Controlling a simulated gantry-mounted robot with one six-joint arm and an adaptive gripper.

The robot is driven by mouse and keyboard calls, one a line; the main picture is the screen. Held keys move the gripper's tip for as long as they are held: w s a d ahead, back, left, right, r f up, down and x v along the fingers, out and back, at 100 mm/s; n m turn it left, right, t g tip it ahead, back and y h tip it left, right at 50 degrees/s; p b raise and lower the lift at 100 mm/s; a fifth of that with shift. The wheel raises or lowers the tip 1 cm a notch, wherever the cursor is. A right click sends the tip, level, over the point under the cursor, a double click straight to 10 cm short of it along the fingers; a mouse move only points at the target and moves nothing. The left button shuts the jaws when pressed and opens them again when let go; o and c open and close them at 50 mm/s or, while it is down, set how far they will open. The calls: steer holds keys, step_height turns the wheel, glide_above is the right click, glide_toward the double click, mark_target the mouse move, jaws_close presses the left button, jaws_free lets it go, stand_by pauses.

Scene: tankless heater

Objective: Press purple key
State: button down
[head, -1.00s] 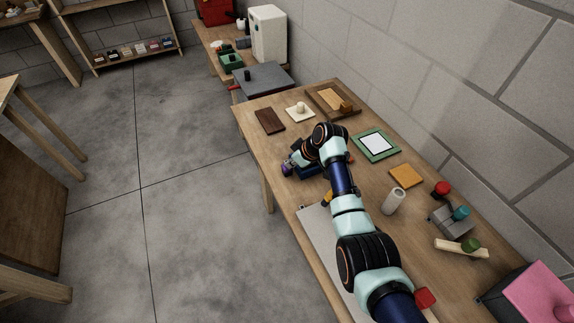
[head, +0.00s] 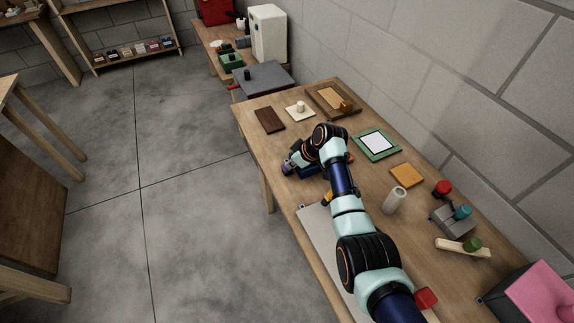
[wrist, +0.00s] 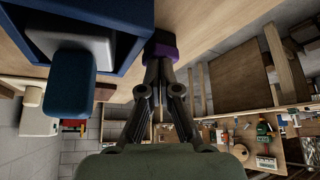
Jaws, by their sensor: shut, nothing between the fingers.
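The purple key (wrist: 163,48) shows in the wrist view, a small dark purple block at the tips of my fingers. My gripper (wrist: 160,62) is shut and empty, with its fingertips right at the key; I cannot tell whether they press on it. Beside it is a blue housing (wrist: 130,12) with a rounded blue key (wrist: 70,83) on a grey piece. In the head view the blue housing (head: 312,171) is mostly hidden by my arm, and a small purple patch (head: 286,168) shows near the table's left edge.
The wooden table (head: 262,150) holds a dark brown block (head: 269,120), a green-framed panel (head: 376,142), an orange pad (head: 406,175), a white cylinder (head: 394,200) and a grey box with knobs (head: 455,221). A wall is to the right; open floor is to the left.

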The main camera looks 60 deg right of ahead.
step_height(320, 180, up, 6)
steer(key=p, duration=0.5)
steer(key=shift+r+p, duration=0.1)
steer(key=shift+p, duration=0.25)
steer(key=v, duration=1.2)
steer(key=shift+w, duration=0.1)
